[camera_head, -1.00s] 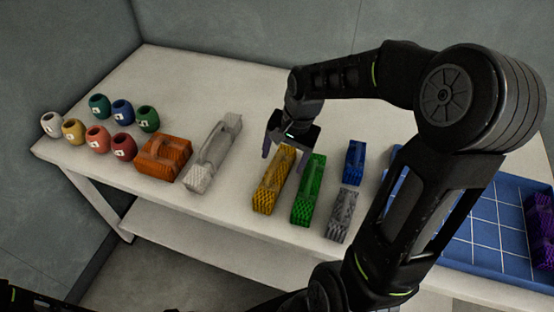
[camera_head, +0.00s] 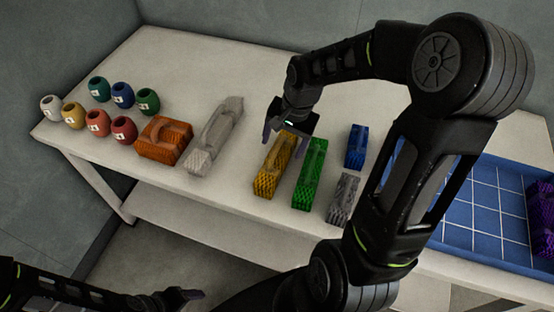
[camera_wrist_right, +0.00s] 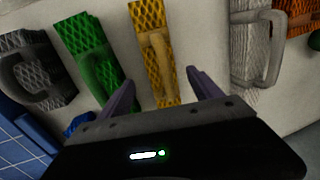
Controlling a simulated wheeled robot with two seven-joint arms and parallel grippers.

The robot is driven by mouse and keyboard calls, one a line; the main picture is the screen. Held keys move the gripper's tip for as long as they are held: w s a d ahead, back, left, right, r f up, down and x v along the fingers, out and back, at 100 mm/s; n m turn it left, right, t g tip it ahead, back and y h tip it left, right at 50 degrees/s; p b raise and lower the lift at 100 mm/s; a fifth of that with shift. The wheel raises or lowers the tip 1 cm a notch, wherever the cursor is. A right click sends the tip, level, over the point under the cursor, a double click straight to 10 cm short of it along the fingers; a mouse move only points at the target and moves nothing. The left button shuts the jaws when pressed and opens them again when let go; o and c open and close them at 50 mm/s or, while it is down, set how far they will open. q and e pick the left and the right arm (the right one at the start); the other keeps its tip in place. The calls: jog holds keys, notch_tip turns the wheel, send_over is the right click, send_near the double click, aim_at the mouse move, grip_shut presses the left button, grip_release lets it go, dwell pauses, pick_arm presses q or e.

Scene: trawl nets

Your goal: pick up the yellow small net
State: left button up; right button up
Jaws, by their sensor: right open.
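The yellow small net (camera_head: 271,169) is a long block with a mesh surface and a handle, lying on the white table between the white net and the green net. My right gripper (camera_head: 287,138) is open above the far end of the yellow net. In the right wrist view, its two purple fingers stand apart, with the yellow net (camera_wrist_right: 158,55) between and beyond them, and its handle shows. I cannot tell whether the fingers touch it. My left gripper (camera_head: 180,297) shows at the bottom left, away from the table; its jaw state is unclear.
The green net (camera_head: 309,178) lies close on the right, with blue (camera_head: 356,146) and grey (camera_head: 343,200) nets beyond it. White (camera_head: 215,137) and orange (camera_head: 164,141) nets and several round pots lie left. A blue tray (camera_head: 476,203) with a purple net stands right.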

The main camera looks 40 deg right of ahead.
aim_at(279, 156)
jog(key=shift+f, duration=0.1)
jog(key=f, duration=0.3)
jog(key=a+f+p, duration=0.1)
jog(key=f, duration=0.1)
jog(key=shift+w, duration=0.3)
jog(key=shift+c, duration=0.4)
grip_shut()
dwell(0.5)
